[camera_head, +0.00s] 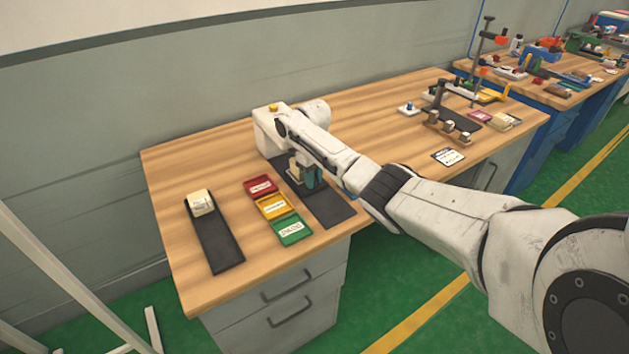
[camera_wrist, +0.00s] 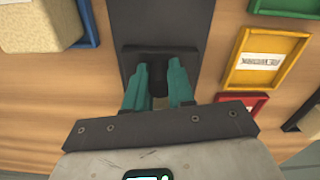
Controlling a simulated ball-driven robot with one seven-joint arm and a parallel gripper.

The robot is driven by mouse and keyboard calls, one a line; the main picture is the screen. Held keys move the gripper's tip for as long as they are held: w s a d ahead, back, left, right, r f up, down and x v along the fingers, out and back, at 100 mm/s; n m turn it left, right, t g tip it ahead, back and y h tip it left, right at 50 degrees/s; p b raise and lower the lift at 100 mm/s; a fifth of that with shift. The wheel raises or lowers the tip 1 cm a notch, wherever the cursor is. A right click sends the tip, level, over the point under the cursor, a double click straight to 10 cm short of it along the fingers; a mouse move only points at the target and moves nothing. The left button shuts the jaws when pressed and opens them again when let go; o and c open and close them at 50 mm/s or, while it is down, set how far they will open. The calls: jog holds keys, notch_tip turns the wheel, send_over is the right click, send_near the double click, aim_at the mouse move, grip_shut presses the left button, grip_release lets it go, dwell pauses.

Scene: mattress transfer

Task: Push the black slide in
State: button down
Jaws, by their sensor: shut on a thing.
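In the wrist view my gripper (camera_wrist: 160,78) is shut on the knob, one finger on each side.
Red (camera_head: 260,187), yellow (camera_head: 272,206) and green (camera_head: 290,229) trays lie left of the slide. Farther left is a black strip (camera_head: 222,246) with a pale block (camera_head: 201,203). A blue tray (camera_wrist: 88,22) holding a beige block (camera_wrist: 40,25) lies close on the other side.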

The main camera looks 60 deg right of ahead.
jog(key=c, duration=1)
grip_release()
jog(key=shift+o, duration=0.2)
notch_tip(320, 180, up, 11)
jog(key=shift+f, duration=0.1)
